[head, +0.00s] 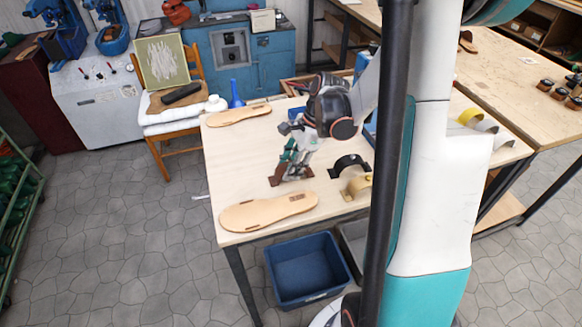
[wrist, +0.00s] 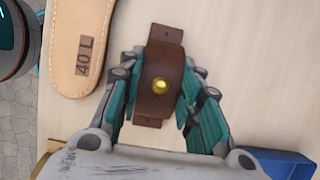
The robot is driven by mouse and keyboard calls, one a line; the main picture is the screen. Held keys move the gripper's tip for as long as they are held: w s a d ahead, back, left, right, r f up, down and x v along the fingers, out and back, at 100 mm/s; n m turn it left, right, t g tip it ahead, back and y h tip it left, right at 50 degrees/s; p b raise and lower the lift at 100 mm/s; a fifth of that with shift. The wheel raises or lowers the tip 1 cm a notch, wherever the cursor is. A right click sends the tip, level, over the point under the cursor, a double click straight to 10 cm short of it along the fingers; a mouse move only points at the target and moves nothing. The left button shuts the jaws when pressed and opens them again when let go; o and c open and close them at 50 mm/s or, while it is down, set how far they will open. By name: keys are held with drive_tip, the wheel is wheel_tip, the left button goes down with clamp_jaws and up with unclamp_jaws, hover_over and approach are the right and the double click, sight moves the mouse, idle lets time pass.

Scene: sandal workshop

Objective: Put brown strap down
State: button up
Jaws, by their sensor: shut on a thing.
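My gripper (wrist: 158,95) is shut on the brown strap (wrist: 165,52), with its teal fingers on either side of it in the wrist view. The strap has a brass stud and small slots at its ends. In the head view the brown strap (head: 276,181) is at the table's surface under my gripper (head: 291,165); I cannot tell whether it rests fully on the wood. The light wooden table (head: 232,165) is below. A tan sole (head: 268,211) lies near the front edge, and it shows in the wrist view (wrist: 80,40) marked "40 L".
Another sole (head: 238,115) lies at the table's far left. A black strap (head: 351,163) and a tan strap (head: 357,187) stand right of my gripper. A blue object (wrist: 283,163) is at the wrist view's lower right. A blue crate (head: 306,270) stands on the floor.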

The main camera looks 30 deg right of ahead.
drive_tip(key=shift+f, duration=0.1)
drive_tip(key=o, duration=0.9)
drive_tip(key=p+v, duration=0.3)
drive_tip(key=v, duration=0.9)
drive_tip(key=shift+r, duration=0.2)
